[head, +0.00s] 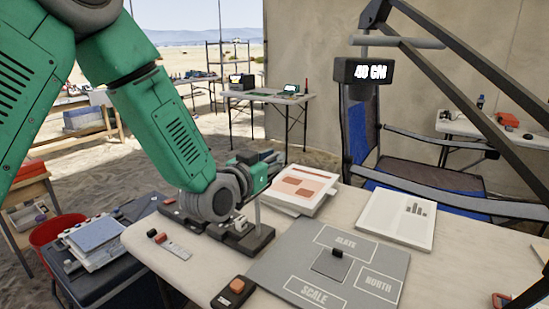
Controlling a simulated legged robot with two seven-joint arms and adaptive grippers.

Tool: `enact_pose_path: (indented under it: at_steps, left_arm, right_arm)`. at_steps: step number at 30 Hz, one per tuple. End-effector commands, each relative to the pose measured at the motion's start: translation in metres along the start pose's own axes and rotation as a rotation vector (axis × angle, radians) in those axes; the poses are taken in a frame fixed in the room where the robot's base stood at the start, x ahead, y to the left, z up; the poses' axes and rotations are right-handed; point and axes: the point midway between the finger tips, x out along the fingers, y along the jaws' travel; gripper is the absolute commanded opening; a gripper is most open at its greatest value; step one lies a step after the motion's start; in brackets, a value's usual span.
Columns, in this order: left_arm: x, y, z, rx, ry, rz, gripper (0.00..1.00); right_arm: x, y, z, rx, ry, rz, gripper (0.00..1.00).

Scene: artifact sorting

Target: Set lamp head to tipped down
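My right gripper is not in view.
A grey mat (290,262) with marked zones and a small black block (337,253) lies on the near table (440,270).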

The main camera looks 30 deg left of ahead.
Motion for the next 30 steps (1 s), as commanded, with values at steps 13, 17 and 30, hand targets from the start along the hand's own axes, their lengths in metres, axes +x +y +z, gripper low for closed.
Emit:
enact_pose_path:
  at_steps: [13, 17, 30]
  left_arm:
    - [-0.008, 0.0, -0.001, -0.001, 0.003, 0.0, 0.31]
    - [-0.029, 0.0, -0.001, -0.002, 0.002, 0.001, 0.31]
    - [-0.074, -0.001, 0.002, -0.001, 0.001, 0.0, 0.31]
  right_arm:
    - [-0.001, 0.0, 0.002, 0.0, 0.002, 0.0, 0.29]
    - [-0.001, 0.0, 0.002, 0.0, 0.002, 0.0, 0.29]
    - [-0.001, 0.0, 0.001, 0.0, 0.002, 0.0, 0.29]
